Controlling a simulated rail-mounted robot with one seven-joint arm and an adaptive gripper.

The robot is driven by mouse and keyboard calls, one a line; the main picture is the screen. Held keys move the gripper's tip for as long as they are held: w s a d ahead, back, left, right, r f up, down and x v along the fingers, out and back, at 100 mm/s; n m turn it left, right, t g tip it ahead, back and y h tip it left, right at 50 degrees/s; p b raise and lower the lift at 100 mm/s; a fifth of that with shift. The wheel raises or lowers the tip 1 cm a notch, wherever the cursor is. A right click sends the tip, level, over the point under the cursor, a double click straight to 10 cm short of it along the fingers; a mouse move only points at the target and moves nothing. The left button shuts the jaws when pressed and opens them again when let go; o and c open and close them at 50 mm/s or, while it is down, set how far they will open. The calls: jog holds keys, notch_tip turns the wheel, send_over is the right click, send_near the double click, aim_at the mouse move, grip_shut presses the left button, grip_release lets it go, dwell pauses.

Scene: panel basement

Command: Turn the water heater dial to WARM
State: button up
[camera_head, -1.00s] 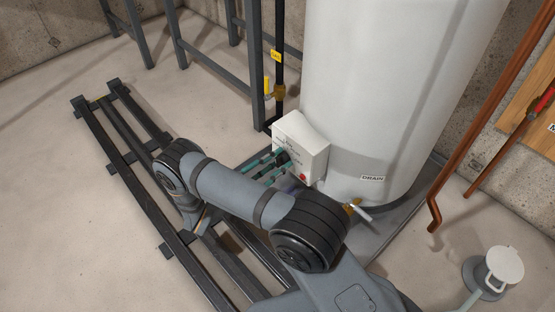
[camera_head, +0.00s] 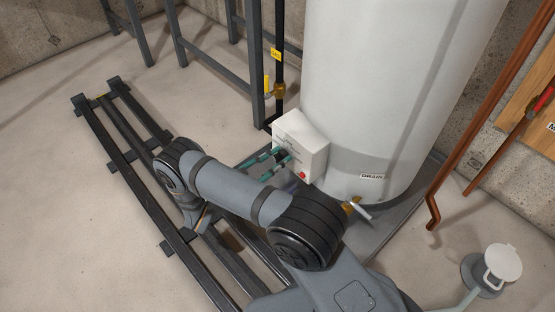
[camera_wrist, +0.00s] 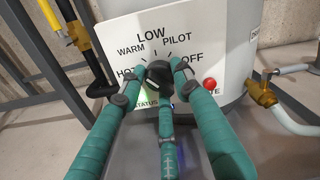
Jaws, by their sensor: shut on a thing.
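The white control box (camera_head: 300,140) is on the lower front of the grey water heater (camera_head: 390,90). In the wrist view its panel (camera_wrist: 215,35) reads LOW, WARM, PILOT and OFF, with a partly covered HO... label at left. The black dial (camera_wrist: 158,73) is below LOW. My gripper (camera_wrist: 155,78) has teal fingers around the dial, shut on it, one at each side and one from below. The fingers cover much of the dial, and I cannot tell which label its pointer faces. In the head view the gripper (camera_head: 278,160) is at the box's front face.
A red button (camera_wrist: 210,84) is right of the dial. A brass drain valve (camera_wrist: 262,93) is at the heater's lower right. A yellow-handled gas valve (camera_wrist: 75,35) on a black pipe is left of the box. Dark floor rails (camera_head: 125,160) lie at left.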

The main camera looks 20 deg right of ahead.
jog(key=shift+s+f, duration=0.1)
jog(key=o, duration=1.1)
jog(key=shift+o, duration=0.2)
jog(key=v, duration=1.2)
jog(key=shift+d, duration=0.1)
jog(key=x, duration=1.2)
